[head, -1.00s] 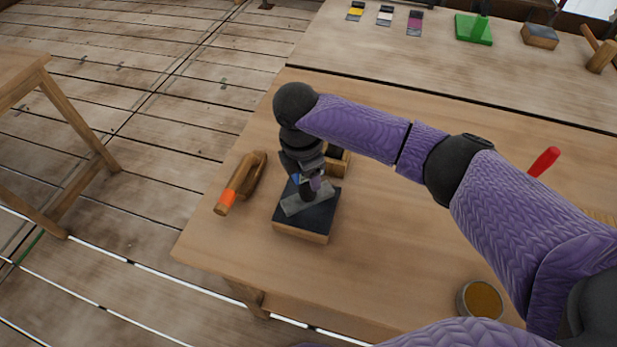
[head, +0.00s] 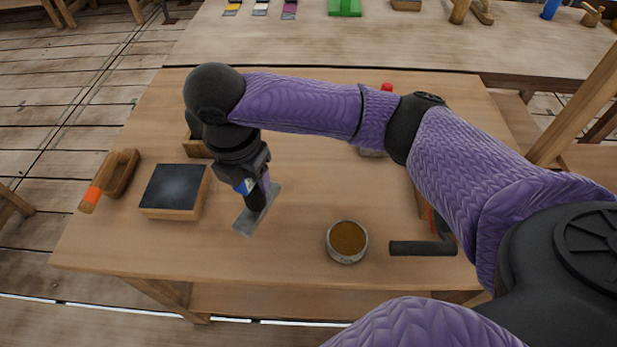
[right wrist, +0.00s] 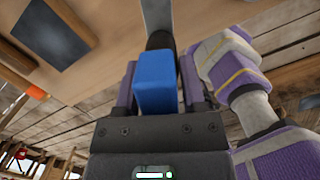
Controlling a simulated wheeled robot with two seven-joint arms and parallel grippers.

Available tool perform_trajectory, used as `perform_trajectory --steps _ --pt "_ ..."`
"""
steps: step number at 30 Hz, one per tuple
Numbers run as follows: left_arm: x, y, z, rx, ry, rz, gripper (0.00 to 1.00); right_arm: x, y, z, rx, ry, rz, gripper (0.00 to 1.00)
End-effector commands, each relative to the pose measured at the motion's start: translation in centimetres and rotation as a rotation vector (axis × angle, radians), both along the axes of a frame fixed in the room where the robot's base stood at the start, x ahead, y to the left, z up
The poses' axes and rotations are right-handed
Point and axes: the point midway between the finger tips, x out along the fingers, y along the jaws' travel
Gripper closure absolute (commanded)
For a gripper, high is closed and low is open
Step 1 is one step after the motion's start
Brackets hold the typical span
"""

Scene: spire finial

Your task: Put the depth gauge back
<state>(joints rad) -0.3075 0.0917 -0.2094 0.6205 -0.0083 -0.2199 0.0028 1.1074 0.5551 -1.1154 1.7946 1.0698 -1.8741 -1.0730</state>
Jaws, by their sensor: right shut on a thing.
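My right gripper (head: 256,190) points down over the near middle of the bench and is shut on the depth gauge (head: 245,222). This has a flat grey metal bar, a dark stem and a blue end. In the right wrist view, the blue end (right wrist: 156,82) sits between the purple fingers, and the grey bar shows beyond them. The bar is tilted in the head view; I cannot tell whether it touches the bench. A wooden block with a dark top (head: 175,186) lies left of the gauge, clear of it. My left gripper is not in view.
A wooden tool with an orange end (head: 90,198) lies at the left edge. A round tin of brown stuff (head: 347,241) and a black-handled tool (head: 420,248) are to the right. A wooden box (head: 196,148) is partly hidden behind my gripper. The bench's front strip is clear.

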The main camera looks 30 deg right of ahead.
Motion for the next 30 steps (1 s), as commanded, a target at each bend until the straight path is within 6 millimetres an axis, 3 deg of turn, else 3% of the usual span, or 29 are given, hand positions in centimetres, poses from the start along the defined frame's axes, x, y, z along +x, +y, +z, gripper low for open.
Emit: perform_trajectory --steps 5,16,26,27,30 --pt "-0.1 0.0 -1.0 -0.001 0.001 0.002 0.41 -0.3 0.0 -2.0 -0.001 0.003 0.021 1.00" --pt "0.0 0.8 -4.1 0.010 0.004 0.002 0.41 -0.3 0.0 -10.1 -0.001 0.003 0.020 1.00" --pt "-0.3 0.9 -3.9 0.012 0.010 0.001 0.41 -0.2 0.0 -10.3 -0.001 0.000 0.019 1.00" --pt "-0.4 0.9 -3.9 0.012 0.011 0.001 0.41 -0.2 0.0 -10.4 -0.002 0.000 0.019 0.46" --pt "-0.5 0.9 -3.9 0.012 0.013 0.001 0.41 -0.2 0.0 -10.4 -0.001 0.000 0.019 0.25"
